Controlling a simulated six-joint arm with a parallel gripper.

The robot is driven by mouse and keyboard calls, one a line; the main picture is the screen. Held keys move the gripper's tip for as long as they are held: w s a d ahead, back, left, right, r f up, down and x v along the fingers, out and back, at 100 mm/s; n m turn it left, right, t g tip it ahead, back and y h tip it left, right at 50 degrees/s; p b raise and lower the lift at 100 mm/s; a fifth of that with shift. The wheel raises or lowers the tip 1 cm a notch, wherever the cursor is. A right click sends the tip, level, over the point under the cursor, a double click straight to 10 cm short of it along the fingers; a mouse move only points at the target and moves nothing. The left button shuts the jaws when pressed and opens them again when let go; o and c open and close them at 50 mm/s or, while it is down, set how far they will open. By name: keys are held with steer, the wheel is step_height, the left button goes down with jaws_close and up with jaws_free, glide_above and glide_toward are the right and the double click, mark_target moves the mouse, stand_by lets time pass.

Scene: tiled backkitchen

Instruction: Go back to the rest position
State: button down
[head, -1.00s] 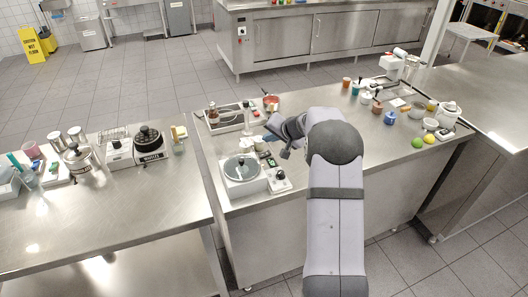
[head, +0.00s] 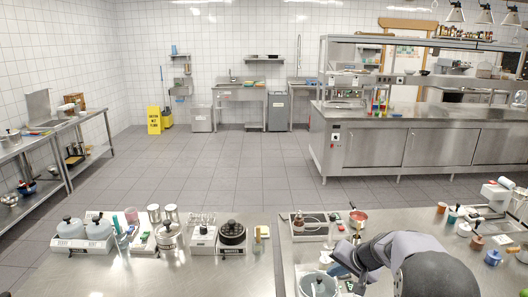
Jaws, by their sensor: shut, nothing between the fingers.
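My gripper (head: 346,262) shows small and partly hidden at the bottom right of the head view. It is over the right steel counter (head: 297,262), at the end of my grey arm, with its fingers pointing left. It is shut and holds nothing that I can see. A pot with a lid (head: 318,284) stands just below and left of it, cut by the bottom edge. A tray with bottles (head: 310,226) lies behind it.
The left counter (head: 190,278) carries pots and a black-lidded cooker (head: 232,233). A yellow floor sign (head: 154,120) stands far back. The tiled floor between is clear.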

steer(key=s+a+r+n+g+p, duration=0.2)
steer(key=s+a, duration=0.2)
steer(key=s, duration=0.4)
steer(key=s+a+r+n+g+p, duration=0.15)
steer(key=s+a, duration=0.25)
steer(key=s, duration=0.4)
steer(key=s+r+n+g+h+p, duration=0.2)
steer(key=s+n+g+h+p, duration=0.15)
steer(key=s, duration=1.45)
step_height(320, 180, down, 22)
steer(key=b, duration=2.1)
steer(key=shift+d+r+m, duration=0.15)
steer(key=shift+r+m, duration=0.1)
steer(key=shift+m, duration=0.15)
steer(key=shift+r+y, duration=0.1)
steer(key=shift+y, duration=0.15)
